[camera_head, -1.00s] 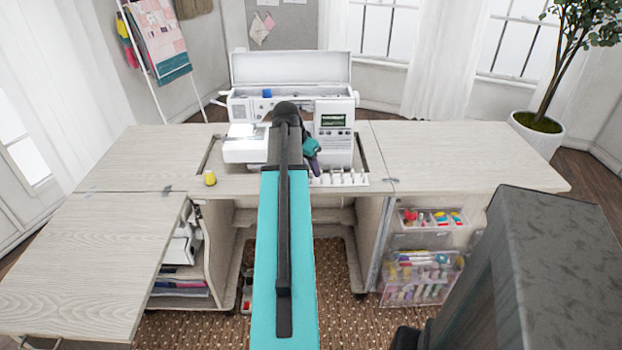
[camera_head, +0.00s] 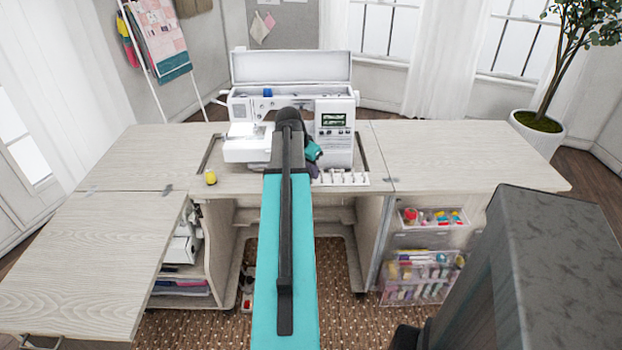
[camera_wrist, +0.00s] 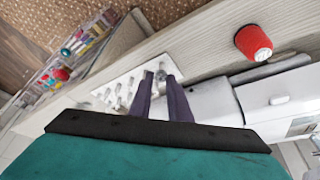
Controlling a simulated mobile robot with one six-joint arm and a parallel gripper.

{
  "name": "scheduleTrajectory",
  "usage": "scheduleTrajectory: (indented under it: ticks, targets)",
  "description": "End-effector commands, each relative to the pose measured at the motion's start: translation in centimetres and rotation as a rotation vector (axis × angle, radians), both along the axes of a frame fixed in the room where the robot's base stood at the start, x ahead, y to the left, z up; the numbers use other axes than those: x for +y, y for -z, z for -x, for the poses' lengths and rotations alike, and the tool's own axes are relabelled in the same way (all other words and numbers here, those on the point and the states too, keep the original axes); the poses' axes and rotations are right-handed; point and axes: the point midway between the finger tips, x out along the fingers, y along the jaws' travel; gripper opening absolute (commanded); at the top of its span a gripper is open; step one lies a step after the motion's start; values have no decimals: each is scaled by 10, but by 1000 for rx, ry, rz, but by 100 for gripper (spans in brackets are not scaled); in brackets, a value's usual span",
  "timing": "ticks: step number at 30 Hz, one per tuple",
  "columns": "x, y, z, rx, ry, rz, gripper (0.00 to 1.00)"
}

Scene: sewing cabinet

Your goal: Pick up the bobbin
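A white rack (camera_wrist: 115,82) with a row of pegs lies near the front edge of the cabinet top. It also shows in the head view (camera_head: 340,178), right of my arm. In the wrist view a small silvery piece, which looks like the bobbin (camera_wrist: 161,74), sits at the rack's right end. My gripper (camera_wrist: 160,80) points down at that end, its two purple fingers apart, with the silvery piece at the gap between their tips. I cannot tell whether they touch it. In the head view my arm hides most of the gripper.
The white sewing machine (camera_head: 334,120) stands just behind the rack. A small yellow thing (camera_head: 211,178) sits left on the cabinet top; a red rounded thing (camera_wrist: 253,42) shows in the wrist view. The wooden side leaf (camera_head: 470,155) at right is clear.

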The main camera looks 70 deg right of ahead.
Motion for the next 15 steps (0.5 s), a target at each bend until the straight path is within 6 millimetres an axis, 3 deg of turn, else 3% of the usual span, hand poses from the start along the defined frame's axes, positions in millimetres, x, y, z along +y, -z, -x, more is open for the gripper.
scheduleTrajectory:
  ticks: [3, 15]
  targets:
    - [0, 0, 0, 1, 0, 0, 0]
    - [0, 0, 1, 1, 1, 0, 0]
